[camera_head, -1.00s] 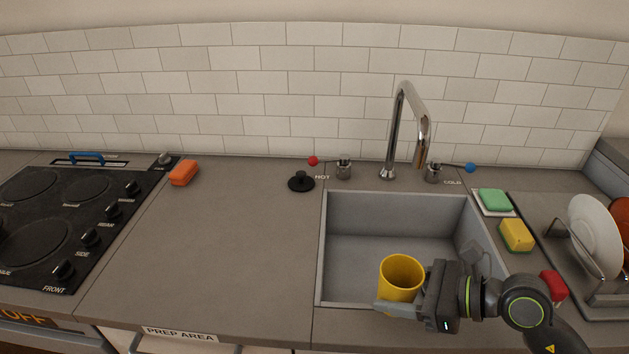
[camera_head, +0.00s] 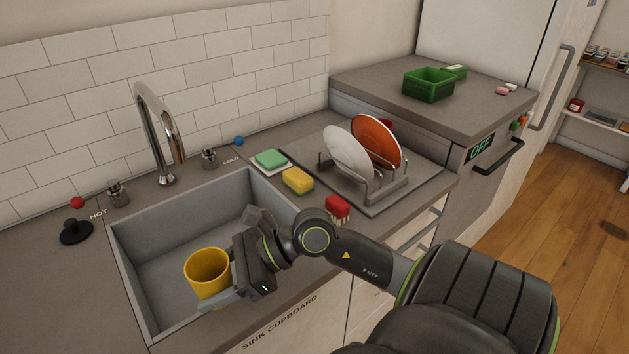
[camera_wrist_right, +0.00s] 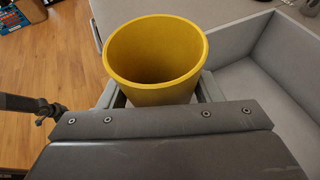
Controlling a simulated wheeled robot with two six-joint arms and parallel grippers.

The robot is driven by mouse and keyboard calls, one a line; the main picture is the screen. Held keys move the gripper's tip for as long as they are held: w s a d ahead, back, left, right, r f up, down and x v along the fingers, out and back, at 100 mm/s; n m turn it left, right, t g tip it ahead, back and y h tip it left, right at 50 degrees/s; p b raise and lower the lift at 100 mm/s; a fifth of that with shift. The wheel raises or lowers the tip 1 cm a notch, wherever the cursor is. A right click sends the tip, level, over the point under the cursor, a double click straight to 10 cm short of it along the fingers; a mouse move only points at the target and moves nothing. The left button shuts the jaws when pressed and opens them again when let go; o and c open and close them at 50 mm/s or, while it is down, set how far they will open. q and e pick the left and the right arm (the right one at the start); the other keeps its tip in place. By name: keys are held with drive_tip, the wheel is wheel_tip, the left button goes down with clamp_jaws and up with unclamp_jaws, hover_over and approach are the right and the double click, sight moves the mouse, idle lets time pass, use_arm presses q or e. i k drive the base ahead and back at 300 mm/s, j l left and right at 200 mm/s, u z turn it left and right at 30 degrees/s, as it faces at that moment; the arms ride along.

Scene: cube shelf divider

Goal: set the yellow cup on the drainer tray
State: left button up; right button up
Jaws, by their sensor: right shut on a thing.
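The yellow cup (camera_head: 207,277) is upright and empty at the front edge of the sink, and my right gripper (camera_head: 222,294) is shut on it. The cup (camera_wrist_right: 156,60) also shows between the fingers in the right wrist view, its open rim facing the camera. The drainer tray (camera_head: 400,196) is on the counter to the right of the sink. It bears a wire rack with a white plate (camera_head: 346,152) and an orange plate (camera_head: 375,141). My left gripper is not in view.
The grey sink (camera_head: 170,240) lies behind and around the cup. A yellow sponge (camera_head: 298,181), a green sponge (camera_head: 270,159) and a red brush (camera_head: 338,207) lie between sink and tray. The faucet (camera_head: 160,130) stands behind the sink. A green basket (camera_head: 428,84) is on the raised counter.

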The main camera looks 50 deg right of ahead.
sight(411, 166)
drive_tip(key=z, duration=0.9)
drive_tip(key=i+l+z, duration=0.1)
drive_tip(key=l, duration=0.25)
drive_tip(key=i+l+z, duration=0.1)
drive_tip(key=i+l, duration=0.15)
drive_tip(key=i+l+z, duration=0.1)
drive_tip(key=l, duration=0.3)
drive_tip(key=i+j, duration=0.1)
drive_tip(key=i, duration=0.15)
